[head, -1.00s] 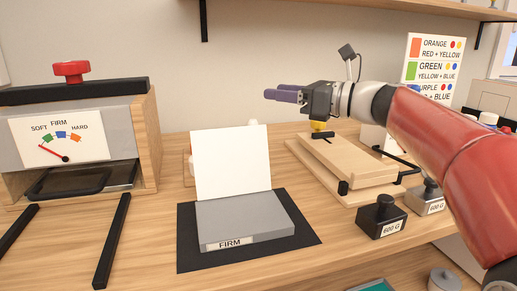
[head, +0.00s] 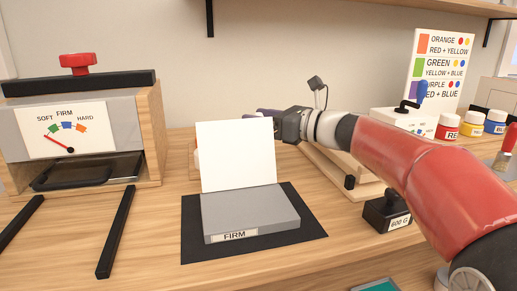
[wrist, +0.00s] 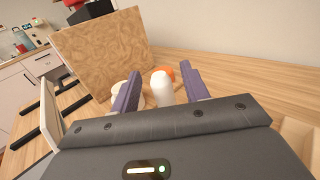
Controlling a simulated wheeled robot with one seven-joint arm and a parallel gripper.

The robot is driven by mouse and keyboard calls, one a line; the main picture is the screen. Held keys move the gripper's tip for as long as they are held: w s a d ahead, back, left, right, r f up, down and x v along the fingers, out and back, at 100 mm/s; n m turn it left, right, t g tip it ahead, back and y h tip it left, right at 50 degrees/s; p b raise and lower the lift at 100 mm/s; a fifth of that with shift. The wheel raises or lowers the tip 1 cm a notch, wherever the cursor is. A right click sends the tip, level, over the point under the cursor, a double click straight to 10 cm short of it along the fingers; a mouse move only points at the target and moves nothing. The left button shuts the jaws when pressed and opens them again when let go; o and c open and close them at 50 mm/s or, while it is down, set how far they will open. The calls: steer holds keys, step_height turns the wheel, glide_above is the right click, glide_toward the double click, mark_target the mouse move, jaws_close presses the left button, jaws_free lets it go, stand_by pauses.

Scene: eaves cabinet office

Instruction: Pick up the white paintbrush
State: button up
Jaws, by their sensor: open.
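My gripper (head: 264,113) is open, its purple fingers partly hidden behind the upright white panel in the head view. In the wrist view my gripper (wrist: 160,74) has its fingers apart on either side of a white rounded upright object (wrist: 162,88). This may be the white paintbrush, but I cannot tell for sure. An orange thing (wrist: 170,72) shows just behind it, and a pale round thing (wrist: 119,88) is partly hidden by the left finger. No white paintbrush is clearly visible in the head view.
A patterned brown board (wrist: 100,50) rises left of my fingers. A press (head: 65,130) stands left; a 600 G weight (head: 386,214) and paint jars (head: 471,124) right.

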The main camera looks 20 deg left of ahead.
steer(key=shift+a, duration=0.4)
steer(key=shift+c, duration=0.2)
jaws_close()
steer(key=shift+r, duration=0.15)
step_height(320, 180, up, 10)
steer(key=p, duration=0.3)
steer(key=shift+w, duration=0.1)
